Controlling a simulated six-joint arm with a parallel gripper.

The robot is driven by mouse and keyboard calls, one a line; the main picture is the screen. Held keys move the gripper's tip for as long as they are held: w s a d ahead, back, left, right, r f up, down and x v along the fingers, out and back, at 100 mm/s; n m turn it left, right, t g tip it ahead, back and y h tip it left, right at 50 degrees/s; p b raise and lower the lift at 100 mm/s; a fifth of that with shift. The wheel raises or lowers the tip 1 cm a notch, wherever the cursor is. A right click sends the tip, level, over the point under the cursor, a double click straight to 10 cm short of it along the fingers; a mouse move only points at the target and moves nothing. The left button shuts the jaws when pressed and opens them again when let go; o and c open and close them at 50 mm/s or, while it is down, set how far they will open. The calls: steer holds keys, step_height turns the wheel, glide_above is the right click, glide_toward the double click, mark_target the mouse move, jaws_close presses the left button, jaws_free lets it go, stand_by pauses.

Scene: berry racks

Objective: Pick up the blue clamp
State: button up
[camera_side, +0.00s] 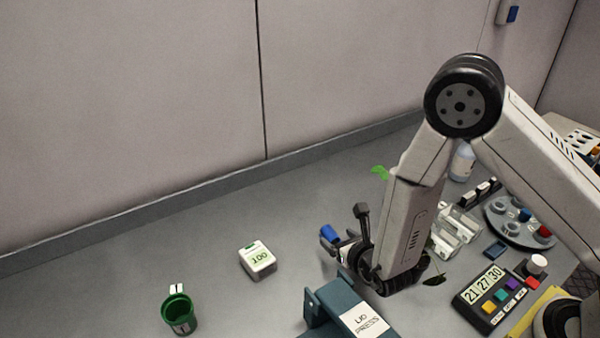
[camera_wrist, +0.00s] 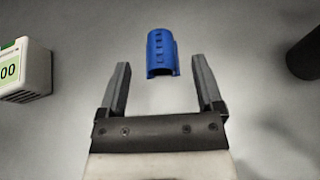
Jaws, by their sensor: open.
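The blue clamp (camera_wrist: 161,52) is a short, ribbed, half-round piece in the wrist view. It lies on the grey surface just beyond my fingertips, about midway between them. In the side view the blue clamp (camera_side: 328,233) shows small beside the end of my arm. My gripper (camera_wrist: 161,72) is open and empty, with one dark finger on each side of the clamp's line.
A white box marked 100 (camera_side: 258,262) stands left of the gripper. A green cup (camera_side: 179,312) is further left. A teal lid press (camera_side: 345,308) stands close in front of my wrist. A timer (camera_side: 491,298) and a round rack (camera_side: 520,222) are at right.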

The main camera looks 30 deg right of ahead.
mark_target(335, 236)
steer(key=shift+x, duration=1.7)
jaws_close()
